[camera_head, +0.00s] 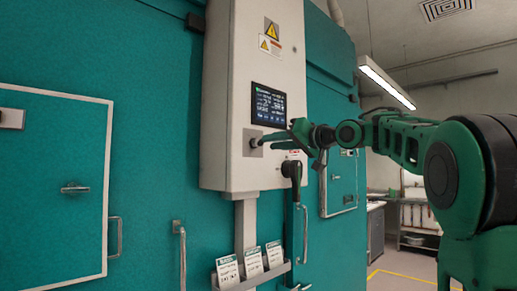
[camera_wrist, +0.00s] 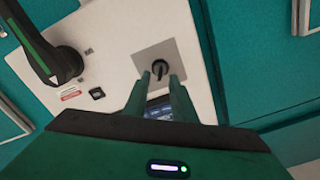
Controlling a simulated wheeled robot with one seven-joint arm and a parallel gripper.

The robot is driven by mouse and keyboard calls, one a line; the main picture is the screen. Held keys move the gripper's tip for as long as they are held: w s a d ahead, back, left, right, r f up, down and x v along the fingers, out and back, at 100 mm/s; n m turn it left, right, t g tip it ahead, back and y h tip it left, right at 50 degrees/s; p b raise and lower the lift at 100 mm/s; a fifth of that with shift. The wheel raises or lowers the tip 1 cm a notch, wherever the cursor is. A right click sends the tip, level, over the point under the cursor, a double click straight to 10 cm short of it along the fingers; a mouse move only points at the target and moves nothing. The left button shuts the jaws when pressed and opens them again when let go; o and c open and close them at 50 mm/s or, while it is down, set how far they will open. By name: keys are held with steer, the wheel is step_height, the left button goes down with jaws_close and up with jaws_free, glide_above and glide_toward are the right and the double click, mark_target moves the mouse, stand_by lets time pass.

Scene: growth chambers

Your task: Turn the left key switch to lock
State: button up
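The left key switch (camera_head: 253,142) is a small dark key on a square grey plate, low on the front of the white control box. It also shows in the wrist view (camera_wrist: 160,69), with the key standing out from the plate. My gripper (camera_head: 264,138) reaches in from the right, close to the switch. In the wrist view my gripper (camera_wrist: 157,84) has its two green fingers apart, pointing at the plate, with the key seen in the gap between their tips. Nothing is held. I cannot tell whether the fingertips touch the plate.
The white control box (camera_head: 225,100) carries a dark display (camera_head: 268,105) above the switch. A large black handle (camera_head: 292,170) sits lower right of the switch; it also shows in the wrist view (camera_wrist: 62,62). A rack of cards (camera_head: 252,277) is mounted below.

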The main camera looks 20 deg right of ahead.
mark_target(261, 143)
steer(key=shift+x, duration=3.05)
jaws_close()
